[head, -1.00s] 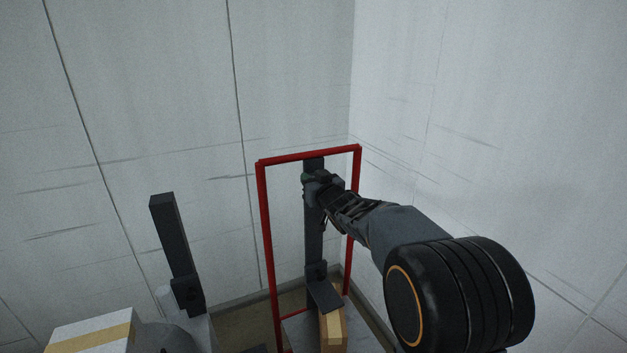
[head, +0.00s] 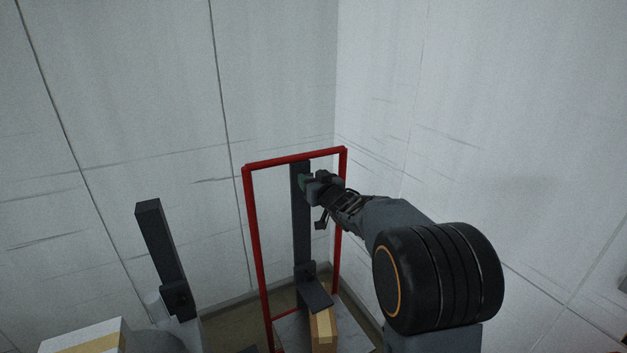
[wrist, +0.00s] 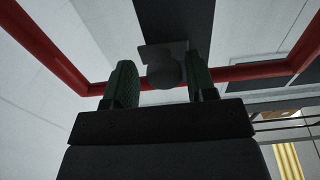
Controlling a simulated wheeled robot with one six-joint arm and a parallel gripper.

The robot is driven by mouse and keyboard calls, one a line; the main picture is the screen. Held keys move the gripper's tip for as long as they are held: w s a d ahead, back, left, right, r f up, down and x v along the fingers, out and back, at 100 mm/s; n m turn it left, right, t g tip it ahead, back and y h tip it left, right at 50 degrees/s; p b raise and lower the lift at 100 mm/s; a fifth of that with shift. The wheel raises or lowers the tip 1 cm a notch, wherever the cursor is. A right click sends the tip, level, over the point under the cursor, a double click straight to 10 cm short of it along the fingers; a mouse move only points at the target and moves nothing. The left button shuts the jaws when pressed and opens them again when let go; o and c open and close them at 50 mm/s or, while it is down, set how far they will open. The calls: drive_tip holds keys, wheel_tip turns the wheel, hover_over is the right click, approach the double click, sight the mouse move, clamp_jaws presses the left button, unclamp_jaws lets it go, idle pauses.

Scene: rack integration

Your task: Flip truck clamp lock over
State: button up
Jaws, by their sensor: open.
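The truck is a red frame (head: 256,240) with a dark upright post (head: 301,225) inside it. A dark clamp plate (head: 315,291) sits low on the post, over a box. In the wrist view a dark round knob on a small plate, seemingly the clamp lock (wrist: 164,70), lies between my fingers by the post. My gripper (head: 304,183) is at the upper post, beside its right edge. In the wrist view its two green fingers (wrist: 160,82) stand apart on either side of the knob. Contact cannot be told. The gripper hides the knob in the head view.
A cardboard box (head: 323,328) stands on the truck base under the clamp plate. A second dark post (head: 162,250) and a white box with a yellow band (head: 85,338) are at lower left. White walls (head: 450,120) close in behind and to the right.

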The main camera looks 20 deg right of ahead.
drive_tip(key=s+d+b, duration=0.2)
drive_tip(key=s, duration=1.1)
drive_tip(key=shift+s+d, duration=0.3)
drive_tip(key=shift+d, duration=0.05)
drive_tip(key=s+d+f+m+g+h, duration=0.2)
drive_tip(key=s+d+f+g+h, duration=0.15)
drive_tip(key=f, duration=0.25)
drive_tip(key=s+d+f+m+g+h, duration=0.2)
drive_tip(key=s+f+g+h, duration=0.2)
drive_tip(key=f+g, duration=0.15)
drive_tip(key=s+a+f+n+g+y, duration=0.2)
drive_tip(key=s+a+g+y, duration=0.2)
drive_tip(key=s+a, duration=0.7)
drive_tip(key=shift+s+a+f+g, duration=0.25)
drive_tip(key=shift+s+a+g, duration=0.15)
drive_tip(key=shift+s, duration=0.6)
